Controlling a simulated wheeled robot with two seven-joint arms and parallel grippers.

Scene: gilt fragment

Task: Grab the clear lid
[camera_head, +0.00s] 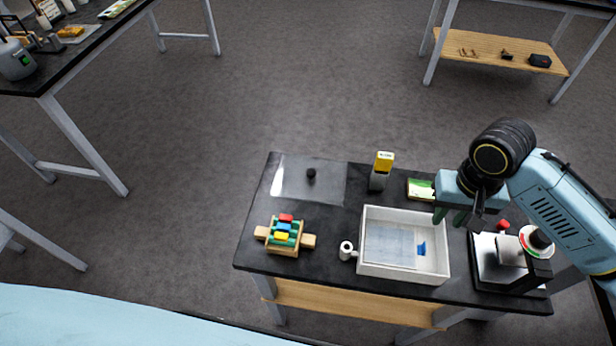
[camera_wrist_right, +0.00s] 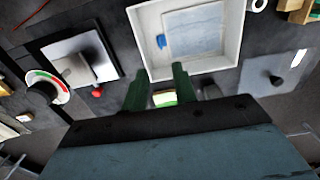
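The clear lid (camera_head: 326,188) is a flat see-through sheet with a small black knob (camera_head: 311,173). It lies at the back left of the black table in the head view. It also shows at the right of the right wrist view (camera_wrist_right: 258,72). My right gripper (camera_head: 451,215) has green fingers that are apart with nothing between them. It is above the table's right part, by the back right corner of the white tray and well to the right of the lid. The fingers also show in the right wrist view (camera_wrist_right: 159,88). My left gripper is in no view.
The white tray (camera_head: 403,275) holds a pale sheet and a small blue item. A yellow-topped bottle (camera_head: 382,165) stands between lid and gripper, near a green item (camera_head: 420,189). A rack of coloured blocks (camera_head: 284,236) is in front of the lid. A scale-like device (camera_head: 490,260) stands at right.

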